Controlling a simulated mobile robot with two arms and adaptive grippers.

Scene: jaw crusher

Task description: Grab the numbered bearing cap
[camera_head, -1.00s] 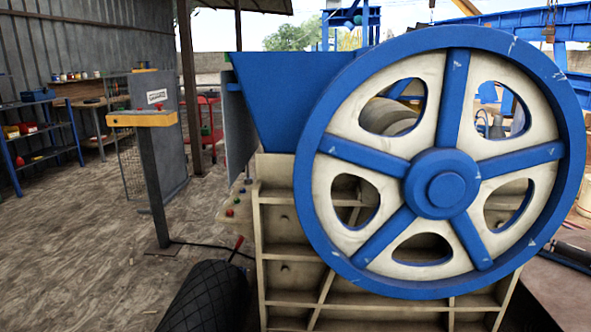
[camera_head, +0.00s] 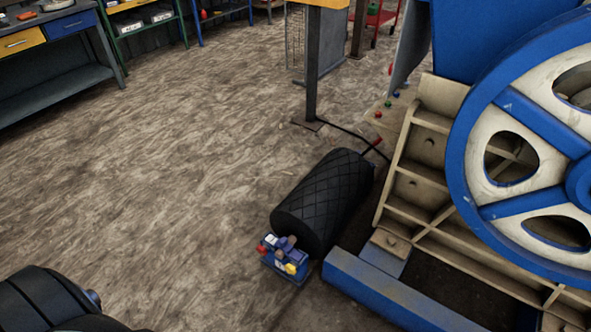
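I cannot make out a numbered bearing cap in this view. The jaw crusher stands at the right, with its pale ribbed frame (camera_head: 418,185) and a large blue and white flywheel (camera_head: 520,105) cut off by the right edge. A blue hopper (camera_head: 475,35) rises behind the flywheel. Neither of my grippers shows. A black rounded shape at the bottom left corner looks like part of my own arm.
A black patterned roller (camera_head: 325,200) lies beside the crusher. A small blue block with coloured parts (camera_head: 285,260) sits at its near end. A blue beam (camera_head: 395,295) lies along the crusher's base. A workbench (camera_head: 55,60) stands upper left. The floor between is clear.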

